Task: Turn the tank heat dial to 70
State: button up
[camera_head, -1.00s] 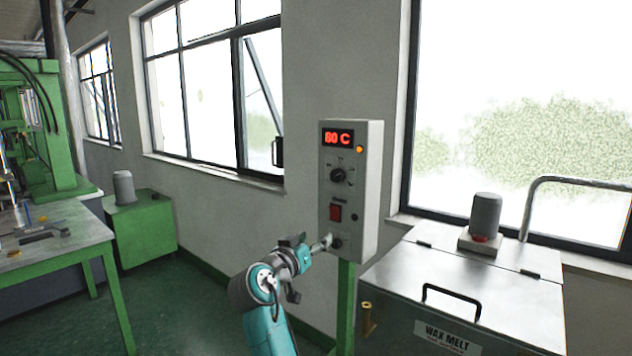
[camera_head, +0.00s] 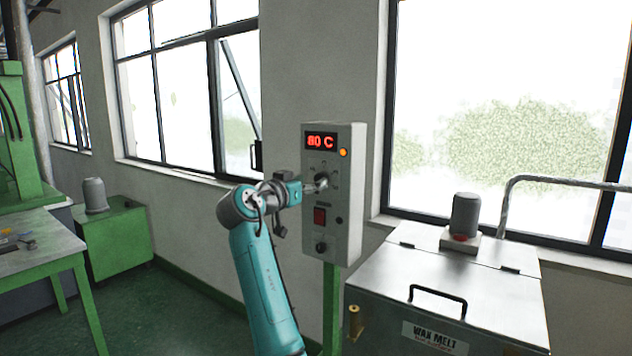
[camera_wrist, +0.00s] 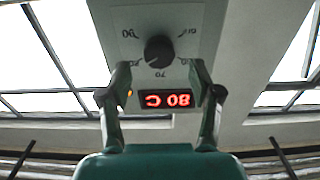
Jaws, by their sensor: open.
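The tank heat dial is a black round knob (camera_head: 321,179) on the upper part of a pale control box (camera_head: 351,205). The red display (camera_head: 321,141) above it reads 80 C. The wrist view shows the box upside down, with the dial (camera_wrist: 159,49), its printed scale including 70 and 90, and the display (camera_wrist: 168,99). My gripper (camera_head: 312,187) is at the dial's height in front of the panel. Its fingers (camera_wrist: 160,72) are open and empty, one each side of the dial and apart from it. The dial's exact pointer position is unclear.
A red switch (camera_head: 320,216) and a lower black knob (camera_head: 321,248) sit below the dial; an orange lamp (camera_head: 343,153) glows above right. The wax melt tank (camera_head: 470,285) stands right of the box. A green cabinet (camera_head: 115,240) and a table (camera_head: 40,255) are at left.

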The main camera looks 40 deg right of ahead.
jog(key=shift+x, duration=1.75)
jog(key=c, duration=1.1)
